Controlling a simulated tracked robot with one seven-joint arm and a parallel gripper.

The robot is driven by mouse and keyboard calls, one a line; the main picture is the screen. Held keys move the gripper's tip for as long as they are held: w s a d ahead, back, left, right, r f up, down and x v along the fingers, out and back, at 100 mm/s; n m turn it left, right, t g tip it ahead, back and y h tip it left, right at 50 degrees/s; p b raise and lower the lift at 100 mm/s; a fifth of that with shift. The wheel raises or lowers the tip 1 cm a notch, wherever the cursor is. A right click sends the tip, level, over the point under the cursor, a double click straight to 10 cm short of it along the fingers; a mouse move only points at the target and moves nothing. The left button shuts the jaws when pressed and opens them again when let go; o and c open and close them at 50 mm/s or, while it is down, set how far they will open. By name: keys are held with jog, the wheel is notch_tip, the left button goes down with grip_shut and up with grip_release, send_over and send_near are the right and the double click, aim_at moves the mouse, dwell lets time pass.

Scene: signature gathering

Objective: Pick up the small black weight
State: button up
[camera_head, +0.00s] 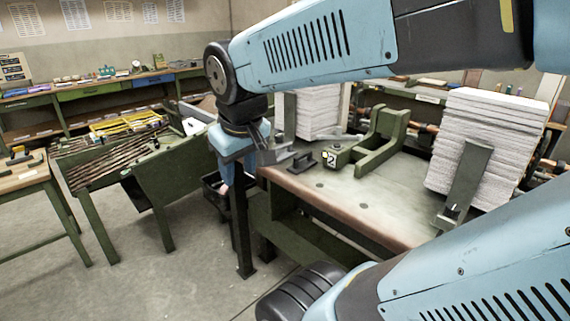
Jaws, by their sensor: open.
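A small black object with a raised handle (301,161), which looks like the weight, lies on the bench top (345,190) near its left edge. My gripper (286,153) hangs at the bench's left edge, its grey fingers pointing right toward the black object. The fingers are open, and nothing shows between them. The gripper seems just left of the object; whether they touch is hard to tell at this size.
A green metal fixture (378,150) with a label reading 2 stands right of the black object. Tall paper stacks stand at the bench's right (485,135) and behind (322,112). A green table with long rods (120,158) is at left. Bare bench top lies in front of the fixture.

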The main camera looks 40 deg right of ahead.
jog(key=w+d+f+n+g+h, duration=0.25)
jog(key=d+f+g+h, duration=0.3)
jog(key=d, duration=0.35)
jog(key=n+t+h, duration=0.3)
jog(key=n+h, duration=0.9)
jog(key=n, duration=0.4)
send_near(311, 151)
jog(key=shift+w+d+r+y, duration=0.25)
jog(key=shift+w+d, duration=0.2)
jog(key=shift+d, duration=0.2)
jog(key=shift+d+f, duration=0.15)
jog(key=shift+d, duration=2.45)
grip_shut()
